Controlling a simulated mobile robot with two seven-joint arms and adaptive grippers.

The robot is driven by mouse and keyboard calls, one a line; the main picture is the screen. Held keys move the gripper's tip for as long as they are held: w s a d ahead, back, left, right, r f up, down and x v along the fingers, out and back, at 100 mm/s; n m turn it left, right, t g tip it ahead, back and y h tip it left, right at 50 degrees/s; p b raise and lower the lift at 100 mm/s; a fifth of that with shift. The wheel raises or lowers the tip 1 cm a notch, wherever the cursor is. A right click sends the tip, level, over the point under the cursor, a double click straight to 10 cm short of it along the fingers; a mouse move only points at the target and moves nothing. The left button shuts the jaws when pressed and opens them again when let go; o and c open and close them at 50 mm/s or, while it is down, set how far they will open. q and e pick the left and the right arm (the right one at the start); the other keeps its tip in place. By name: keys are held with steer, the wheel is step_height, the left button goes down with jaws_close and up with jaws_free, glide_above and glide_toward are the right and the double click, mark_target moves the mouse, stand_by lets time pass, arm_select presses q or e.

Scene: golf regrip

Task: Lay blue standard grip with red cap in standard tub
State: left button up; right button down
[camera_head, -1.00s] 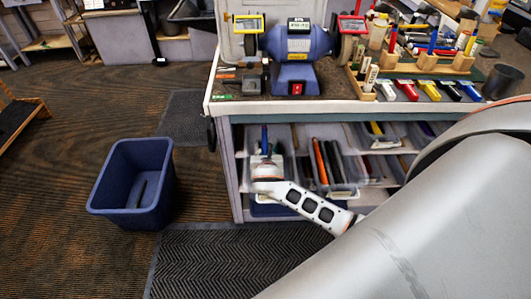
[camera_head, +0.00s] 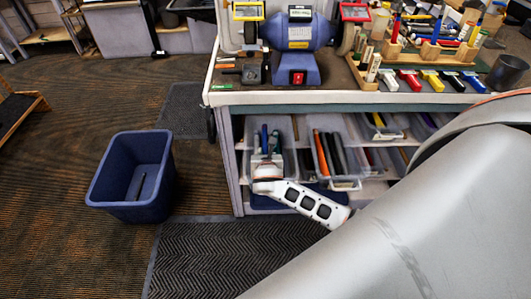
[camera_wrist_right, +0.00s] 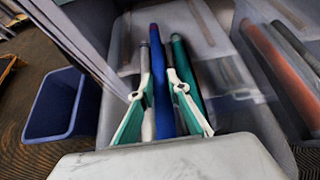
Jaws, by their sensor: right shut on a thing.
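The blue grip (camera_head: 264,139) lies lengthwise at a clear tub on the shelf under the bench. In the right wrist view the blue grip (camera_wrist_right: 160,85) runs between the fingers of my right gripper (camera_wrist_right: 165,105), which is shut on it. My right gripper (camera_head: 266,165) reaches the tub's front in the head view. A green grip (camera_wrist_right: 184,75) lies just right of the blue one, and a pale grip shows at its left. The clear tub (camera_wrist_right: 222,18) is around and below them. My left gripper is not in view.
Clear tubs with orange and black grips (camera_head: 328,152) stand to the right on the same shelf. The bench top (camera_head: 340,98) overhangs the shelf and carries a grinder (camera_head: 297,40). A blue bin (camera_head: 131,178) stands on the floor at left.

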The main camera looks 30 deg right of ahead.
steer(key=shift+f, duration=0.1)
steer(key=c, duration=1.8)
jaws_free()
steer(key=shift+c, duration=0.2)
steer(key=v, duration=1.2)
